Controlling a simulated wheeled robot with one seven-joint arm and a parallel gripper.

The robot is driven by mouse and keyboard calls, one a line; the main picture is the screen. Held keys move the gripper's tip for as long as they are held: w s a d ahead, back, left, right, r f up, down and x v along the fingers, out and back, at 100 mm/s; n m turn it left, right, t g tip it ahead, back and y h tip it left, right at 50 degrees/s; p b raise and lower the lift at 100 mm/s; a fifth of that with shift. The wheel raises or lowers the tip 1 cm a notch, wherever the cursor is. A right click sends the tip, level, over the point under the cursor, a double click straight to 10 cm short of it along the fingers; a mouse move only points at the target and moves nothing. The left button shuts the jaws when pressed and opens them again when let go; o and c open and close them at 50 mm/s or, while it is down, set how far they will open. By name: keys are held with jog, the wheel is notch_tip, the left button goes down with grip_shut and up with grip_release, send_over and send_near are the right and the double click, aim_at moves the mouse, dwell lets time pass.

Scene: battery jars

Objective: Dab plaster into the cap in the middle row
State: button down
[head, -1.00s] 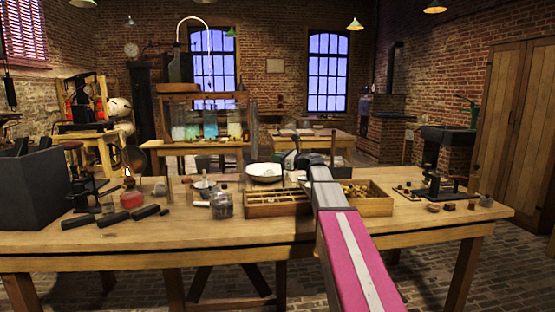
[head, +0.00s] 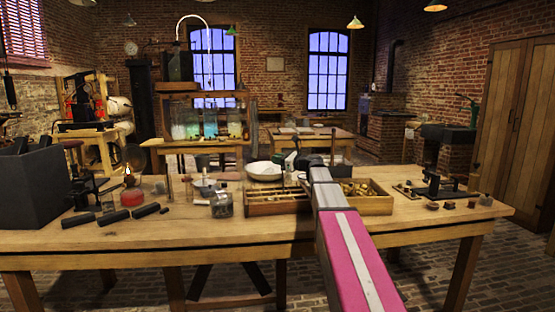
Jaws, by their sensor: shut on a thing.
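My pink and grey arm reaches over the bench. My gripper (head: 297,166), at its far end, is small and mostly hidden behind my own arm. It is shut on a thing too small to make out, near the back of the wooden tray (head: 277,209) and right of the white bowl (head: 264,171). The tray's left part has rows of narrow compartments; its right part holds several small brass-coloured pieces (head: 358,190). My arm covers the middle of the tray. I cannot tell the cap in the middle row or any plaster at this size.
A glass jar (head: 221,205) and a grey mortar-like bowl (head: 205,188) stand left of the tray. Black rods (head: 113,217), a red lamp (head: 131,196) and a dark box (head: 37,186) are farther left. A black press (head: 437,187) stands right.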

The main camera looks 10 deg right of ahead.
jog(key=shift+f, duration=0.95)
dwell(1.1)
jog(key=shift+r, duration=0.1)
dwell(0.8)
notch_tip(320, 180, up, 7)
jog(key=shift+r, duration=0.2)
dwell(1.0)
dwell(0.5)
